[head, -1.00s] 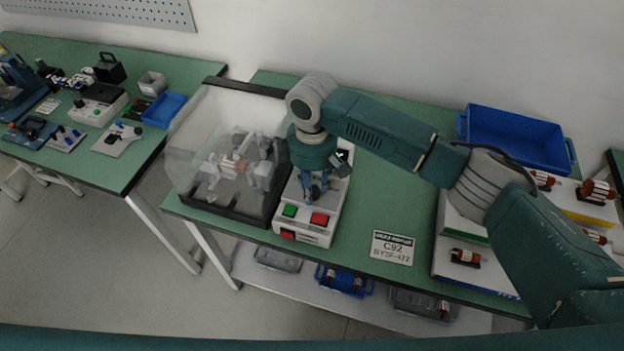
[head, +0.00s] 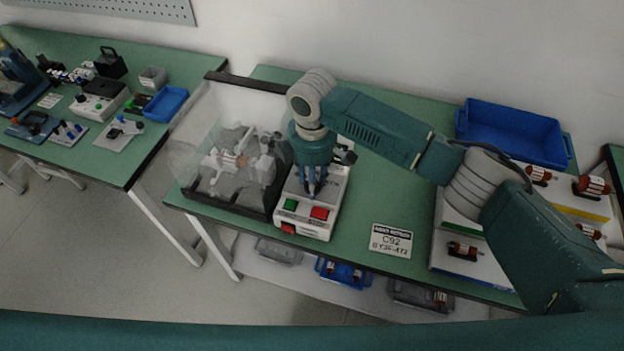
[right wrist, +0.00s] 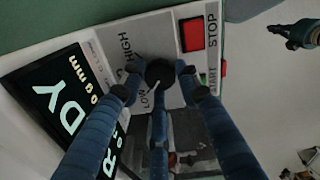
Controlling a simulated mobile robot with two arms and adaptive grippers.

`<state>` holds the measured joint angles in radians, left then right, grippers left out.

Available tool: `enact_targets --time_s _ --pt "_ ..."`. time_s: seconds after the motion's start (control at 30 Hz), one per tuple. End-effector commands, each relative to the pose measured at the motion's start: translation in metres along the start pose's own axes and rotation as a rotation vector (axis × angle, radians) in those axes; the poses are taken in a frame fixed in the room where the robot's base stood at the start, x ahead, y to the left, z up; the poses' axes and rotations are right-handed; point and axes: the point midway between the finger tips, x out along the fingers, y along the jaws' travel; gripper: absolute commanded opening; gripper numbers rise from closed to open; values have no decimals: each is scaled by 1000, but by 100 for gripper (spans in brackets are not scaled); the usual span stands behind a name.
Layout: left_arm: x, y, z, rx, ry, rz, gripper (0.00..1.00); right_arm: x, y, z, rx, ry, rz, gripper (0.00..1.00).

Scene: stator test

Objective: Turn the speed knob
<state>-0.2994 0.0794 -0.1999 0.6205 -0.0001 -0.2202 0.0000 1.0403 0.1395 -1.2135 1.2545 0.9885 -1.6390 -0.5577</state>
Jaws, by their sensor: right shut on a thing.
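The speed knob (right wrist: 159,73) is a small dark round knob with a pale pointer line, on the light control panel between the printed words LOW and HIGH. In the right wrist view my right gripper (right wrist: 160,85) has its blue fingers closed around the knob. In the head view the right gripper (head: 312,190) points straight down onto the control box (head: 318,228) and hides the knob. At the upper right of the right wrist view, a dark gripper, seemingly my left one (right wrist: 298,36), hangs away from the panel; its opening is unclear.
The green START button (head: 290,205) and red STOP button (head: 319,213) sit just in front of the gripper. A lit display (right wrist: 70,95) is beside the knob. A clear-covered test rig (head: 235,165) stands close on the left. The table right of the box is clear up to a label card (head: 391,241).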

Motion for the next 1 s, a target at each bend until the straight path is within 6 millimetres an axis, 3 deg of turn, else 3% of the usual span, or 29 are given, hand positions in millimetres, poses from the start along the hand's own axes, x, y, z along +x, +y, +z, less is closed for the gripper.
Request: enact_targets --time_s 0.03,0.13,0.53,1.0 --pt "0 0 0 0 0 0 0 0 0 1 -1 -3 1 35" --pt "0 0 0 0 0 0 0 0 0 1 0 -2 1 52" --pt "0 -2 2 0 -3 -2 0 -10 1 0 1 1 3 52" --pt "0 0 1 0 -1 -1 0 -100 1 0 -1 0 4 52"
